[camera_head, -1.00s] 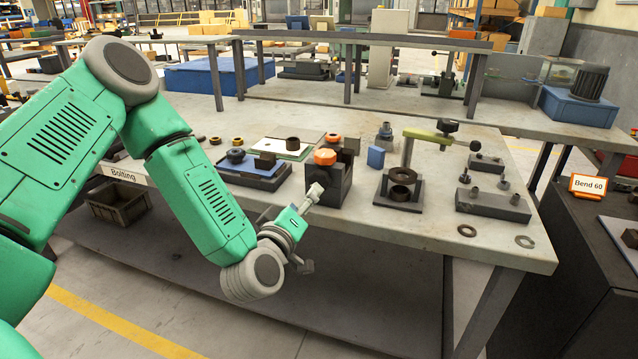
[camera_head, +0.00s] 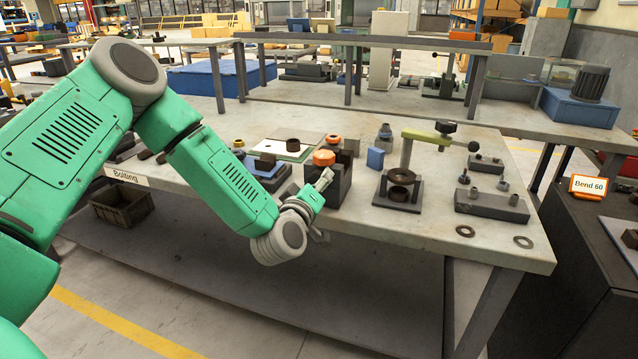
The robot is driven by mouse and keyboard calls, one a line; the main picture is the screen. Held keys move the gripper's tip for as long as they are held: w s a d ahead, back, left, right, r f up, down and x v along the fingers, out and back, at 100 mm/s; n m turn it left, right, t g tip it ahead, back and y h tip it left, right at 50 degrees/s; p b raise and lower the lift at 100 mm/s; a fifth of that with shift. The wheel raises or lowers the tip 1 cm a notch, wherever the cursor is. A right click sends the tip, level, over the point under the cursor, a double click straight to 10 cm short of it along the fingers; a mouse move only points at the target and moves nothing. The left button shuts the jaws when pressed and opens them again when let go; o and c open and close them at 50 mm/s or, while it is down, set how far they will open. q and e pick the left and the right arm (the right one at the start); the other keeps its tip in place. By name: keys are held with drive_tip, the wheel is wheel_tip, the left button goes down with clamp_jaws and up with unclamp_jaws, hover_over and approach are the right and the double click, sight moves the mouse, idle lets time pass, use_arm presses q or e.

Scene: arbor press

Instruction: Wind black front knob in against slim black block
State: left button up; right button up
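A dark block-shaped fixture (camera_head: 340,190) with an orange knob (camera_head: 324,158) on top stands near the front edge of the workbench. My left gripper (camera_head: 326,178) is at the front left face of this fixture, just below the orange knob. It is small and seen from behind, so I cannot tell whether its fingers are open or shut, or whether they touch anything. The black front knob and the slim black block cannot be made out; the gripper covers part of the fixture's front. My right gripper is not in view.
A blue block (camera_head: 375,158) stands right of the fixture. Further right are a press with a green arm (camera_head: 428,137) and a dark grey block (camera_head: 491,206) with fittings.

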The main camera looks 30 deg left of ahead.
use_arm(q)
drive_tip(key=shift+f, duration=0.1)
drive_tip(key=shift+m, duration=0.3)
drive_tip(key=m+p, duration=0.1)
drive_tip(key=m, duration=0.1)
drive_tip(key=shift+s+m+p, duration=0.1)
drive_tip(key=shift+m+p, duration=0.25)
drive_tip(key=shift+m, duration=0.05)
drive_tip(key=m+p, duration=0.1)
drive_tip(key=m, duration=0.2)
drive_tip(key=shift+f, duration=0.15)
drive_tip(key=shift+a+f+m, duration=0.1)
drive_tip(key=shift+m, duration=0.3)
drive_tip(key=shift+s, duration=0.1)
drive_tip(key=o, duration=0.9)
drive_tip(key=shift+o, duration=1.4)
